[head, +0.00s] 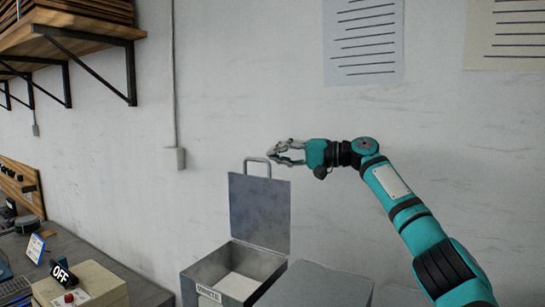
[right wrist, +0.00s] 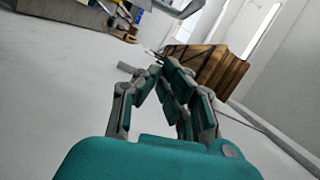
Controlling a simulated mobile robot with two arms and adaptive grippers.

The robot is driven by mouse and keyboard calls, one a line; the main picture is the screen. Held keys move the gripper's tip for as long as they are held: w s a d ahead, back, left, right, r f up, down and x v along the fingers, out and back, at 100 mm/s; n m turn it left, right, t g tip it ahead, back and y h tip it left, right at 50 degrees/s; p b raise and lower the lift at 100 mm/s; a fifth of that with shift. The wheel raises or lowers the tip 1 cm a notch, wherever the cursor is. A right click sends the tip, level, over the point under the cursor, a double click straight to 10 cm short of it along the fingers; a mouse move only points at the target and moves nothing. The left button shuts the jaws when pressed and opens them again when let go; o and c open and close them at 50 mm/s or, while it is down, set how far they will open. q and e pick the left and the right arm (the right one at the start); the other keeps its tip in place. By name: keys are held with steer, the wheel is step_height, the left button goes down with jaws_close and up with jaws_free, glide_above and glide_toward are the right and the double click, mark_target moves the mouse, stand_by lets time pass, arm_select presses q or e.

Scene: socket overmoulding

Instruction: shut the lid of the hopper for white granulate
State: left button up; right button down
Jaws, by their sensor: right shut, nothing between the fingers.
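The hopper for white granulate (head: 206,281) stands at the bottom of the head view, with a "WHITE" label on its front and pale granulate inside. Its grey lid (head: 260,212) stands open, about upright at the back edge, with a loop handle (head: 246,166) on its top edge. My right gripper (head: 271,155) is shut and empty, just right of the handle and above the lid's top edge. Whether it touches the handle I cannot tell. My right gripper's fingers also show in the right wrist view (right wrist: 152,72). My left gripper is not in view.
A second grey box with a closed top (head: 318,285) stands right of the hopper. A beige control box (head: 88,287) with a red button and an "OFF" sign (head: 63,274) is at the lower left. A wooden shelf (head: 75,30) hangs upper left. The wall behind is close.

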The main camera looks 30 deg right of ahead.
mark_target(247, 160)
steer(key=shift+n, duration=0.5)
steer(key=s+a, duration=0.2)
steer(key=a, duration=0.1)
steer(key=s+a, duration=0.1)
steer(key=shift+s+a+f+b, duration=0.2)
steer(key=shift+a+f+b, duration=0.1)
steer(key=shift+f+b, duration=0.1)
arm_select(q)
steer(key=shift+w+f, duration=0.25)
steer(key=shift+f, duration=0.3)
arm_select(e)
steer(key=shift+s+a+r+n, duration=0.3)
steer(key=shift+a, duration=0.2)
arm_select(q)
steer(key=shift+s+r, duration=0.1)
arm_select(e)
steer(key=shift+d, duration=0.1)
